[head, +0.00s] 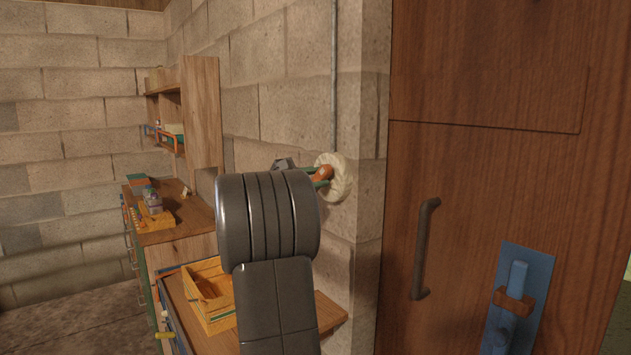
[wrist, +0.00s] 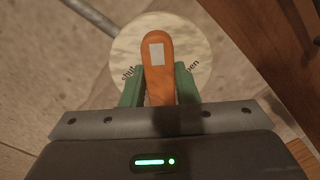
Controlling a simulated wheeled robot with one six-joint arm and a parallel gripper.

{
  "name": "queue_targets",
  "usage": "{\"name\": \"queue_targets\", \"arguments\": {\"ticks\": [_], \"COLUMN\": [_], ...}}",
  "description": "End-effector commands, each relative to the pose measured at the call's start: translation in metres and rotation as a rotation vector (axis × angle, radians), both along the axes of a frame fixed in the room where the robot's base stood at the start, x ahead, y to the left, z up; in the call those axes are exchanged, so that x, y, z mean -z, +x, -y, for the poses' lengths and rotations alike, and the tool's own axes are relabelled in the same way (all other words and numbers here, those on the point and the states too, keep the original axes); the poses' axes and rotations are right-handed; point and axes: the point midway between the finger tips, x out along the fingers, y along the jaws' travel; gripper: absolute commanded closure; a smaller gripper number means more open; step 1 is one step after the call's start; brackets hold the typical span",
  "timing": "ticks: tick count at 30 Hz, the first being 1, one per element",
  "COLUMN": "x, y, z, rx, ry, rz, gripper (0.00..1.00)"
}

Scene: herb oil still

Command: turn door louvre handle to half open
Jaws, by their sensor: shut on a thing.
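The door louvre handle (wrist: 157,65) is an orange lever with a pale rectangular patch, set on a round cream dial (wrist: 195,45) on the block wall. The dial has lettering that reads "shut" on the left and "open" on the right, partly covered. In the wrist view the lever points up, between the two words. My gripper (wrist: 158,85) has its green fingers on both sides of the lever and is shut on it. In the head view the orange handle (head: 322,173) and dial (head: 341,178) show just past my gripper (head: 318,176), with my arm covering part of them.
A wooden door (head: 470,180) with a dark bar handle (head: 424,248) and a blue latch plate (head: 530,275) stands close on the right. A bench with a wooden crate (head: 208,295) is below left. A grey pipe (head: 334,75) runs up from the dial.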

Motion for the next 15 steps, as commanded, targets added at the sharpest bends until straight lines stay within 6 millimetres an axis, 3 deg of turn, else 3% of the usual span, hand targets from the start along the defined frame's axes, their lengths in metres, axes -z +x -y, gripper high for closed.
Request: {"name": "queue_targets", "arguments": {"ticks": [5,6,9,15], "x": [0.0006,0.0006,0.0006,0.0004], "y": [0.0,0.0,0.0001,0.0001], "z": [-0.0001,-0.0001,-0.0002,0.0], "rx": [0.0,0.0,0.0,-0.001], "ry": [0.001,0.001,0.001,0.0], "rz": [-0.002,-0.002,-0.002,-0.001], "gripper": [0.96,0.71,0.51,0.51]}}
